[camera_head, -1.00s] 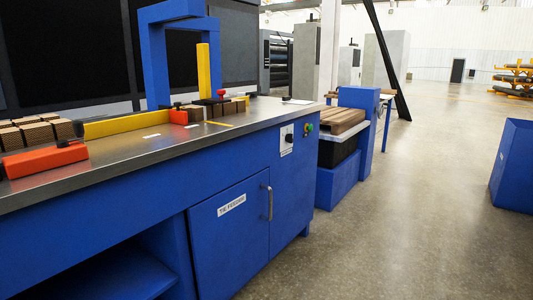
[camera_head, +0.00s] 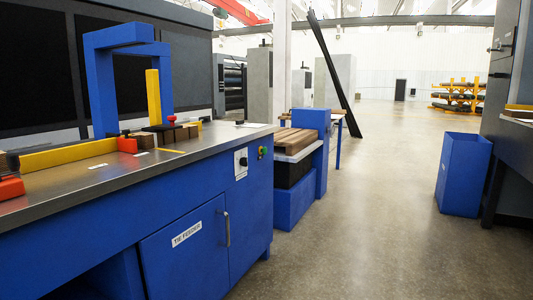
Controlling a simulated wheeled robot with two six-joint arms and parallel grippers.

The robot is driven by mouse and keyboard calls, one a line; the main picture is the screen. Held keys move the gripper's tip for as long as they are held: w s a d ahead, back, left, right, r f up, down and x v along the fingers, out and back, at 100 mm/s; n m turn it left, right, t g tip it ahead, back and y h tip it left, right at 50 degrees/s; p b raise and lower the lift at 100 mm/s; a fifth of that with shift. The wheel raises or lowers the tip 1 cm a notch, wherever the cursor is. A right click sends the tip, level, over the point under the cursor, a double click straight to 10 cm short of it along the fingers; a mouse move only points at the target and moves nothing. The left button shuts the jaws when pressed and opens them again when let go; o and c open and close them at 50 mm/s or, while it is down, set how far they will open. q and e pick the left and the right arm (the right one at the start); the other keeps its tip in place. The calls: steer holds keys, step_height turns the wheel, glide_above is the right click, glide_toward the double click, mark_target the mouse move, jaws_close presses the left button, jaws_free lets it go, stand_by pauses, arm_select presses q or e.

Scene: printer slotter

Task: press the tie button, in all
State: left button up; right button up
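A blue machine cabinet labelled "TIE FEEDER" (camera_head: 187,234) stands at the left with a steel top. On its front, near the right end, is a white switch plate (camera_head: 241,163) with a black knob. Beside the plate is a small green button (camera_head: 263,152) with a little red above it. I cannot read any label by these controls. A red knob (camera_head: 171,118) sits on the steel top by the yellow post (camera_head: 153,97). Neither of my grippers is in view.
A stack of brown boards (camera_head: 297,141) lies on a blue stand right of the cabinet. A blue bin (camera_head: 463,174) and a dark bench (camera_head: 508,145) stand at the right. The concrete floor (camera_head: 360,220) between is clear.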

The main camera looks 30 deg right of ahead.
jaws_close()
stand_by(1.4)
